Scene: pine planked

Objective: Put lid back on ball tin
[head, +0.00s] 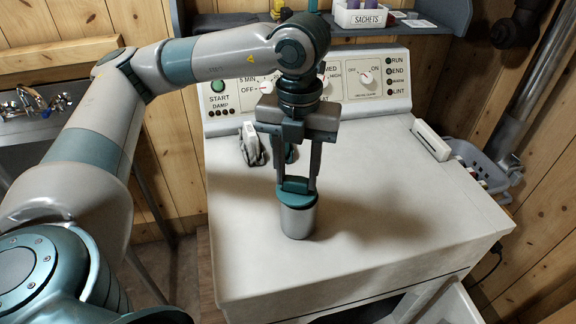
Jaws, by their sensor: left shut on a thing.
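A metal ball tin (299,221) stands upright on the white top of the dryer. A teal lid (297,196) with a raised handle is at the tin's mouth. From this view I cannot tell whether it is fully seated or slightly above the rim. My left gripper (295,186) comes down from above and is shut on the lid's handle. My right gripper is not in view.
The dryer top (400,215) is mostly clear to the right. Grey and white objects (251,146) lie behind the gripper. A white block (431,140) lies at the back right edge. A control panel (385,80) rises behind, below a shelf with a sachets box (361,16). A basket (478,165) hangs at the right.

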